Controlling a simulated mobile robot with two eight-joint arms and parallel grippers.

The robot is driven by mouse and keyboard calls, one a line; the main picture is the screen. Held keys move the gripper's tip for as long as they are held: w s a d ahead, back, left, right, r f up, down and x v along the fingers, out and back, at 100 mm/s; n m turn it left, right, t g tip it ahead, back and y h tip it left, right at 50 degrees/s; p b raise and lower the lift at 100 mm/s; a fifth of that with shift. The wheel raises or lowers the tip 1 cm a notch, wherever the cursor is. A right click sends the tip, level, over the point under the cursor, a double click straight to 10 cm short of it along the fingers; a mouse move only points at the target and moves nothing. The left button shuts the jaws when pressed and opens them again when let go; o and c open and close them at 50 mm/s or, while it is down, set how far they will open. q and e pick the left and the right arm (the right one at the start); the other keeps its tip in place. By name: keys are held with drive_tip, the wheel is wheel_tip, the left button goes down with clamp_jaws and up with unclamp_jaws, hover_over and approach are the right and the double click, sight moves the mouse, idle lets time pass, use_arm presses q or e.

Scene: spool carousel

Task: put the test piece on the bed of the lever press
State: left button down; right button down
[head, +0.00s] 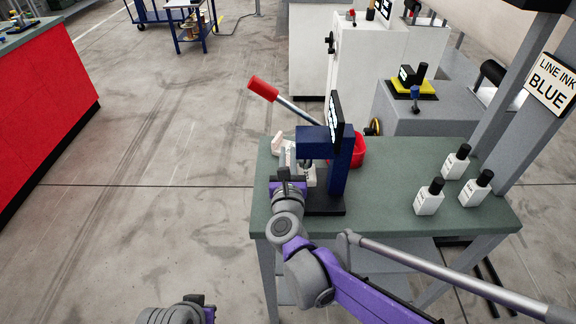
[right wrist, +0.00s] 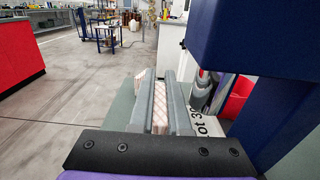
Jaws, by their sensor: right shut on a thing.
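The lever press (head: 345,170) is dark blue with a red-knobbed lever (head: 262,88) raised to the left. It stands on a green bench. My right gripper (head: 288,172) is at the left side of its dark bed. In the right wrist view its two grey fingers (right wrist: 160,105) are shut on a pale block with reddish hatching, apparently the test piece (right wrist: 161,108). The press frame is close on the right in that view. A white surface marked "ot 30" (right wrist: 208,130) lies beside the right finger. Contact between the piece and the bed is hidden. My left gripper's fingers do not show.
A red bin (head: 360,150) is behind the press. Several white bottles with black caps (head: 430,197) stand on the right of the bench (head: 400,160). A pale pinkish object (head: 278,144) is at the bench's left edge. Grey posts rise at right; open floor lies left.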

drive_tip(key=shift+f+b, duration=0.3)
drive_tip(key=shift+f, duration=1.4)
drive_tip(key=shift+f, duration=0.1)
drive_tip(key=shift+f, duration=0.15)
drive_tip(key=c, duration=0.9)
unclamp_jaws()
drive_tip(key=shift+r, duration=0.2)
drive_tip(key=shift+s+r, duration=0.1)
drive_tip(key=shift+s, duration=0.2)
drive_tip(key=s, duration=1.1)
drive_tip(key=shift+s, duration=0.25)
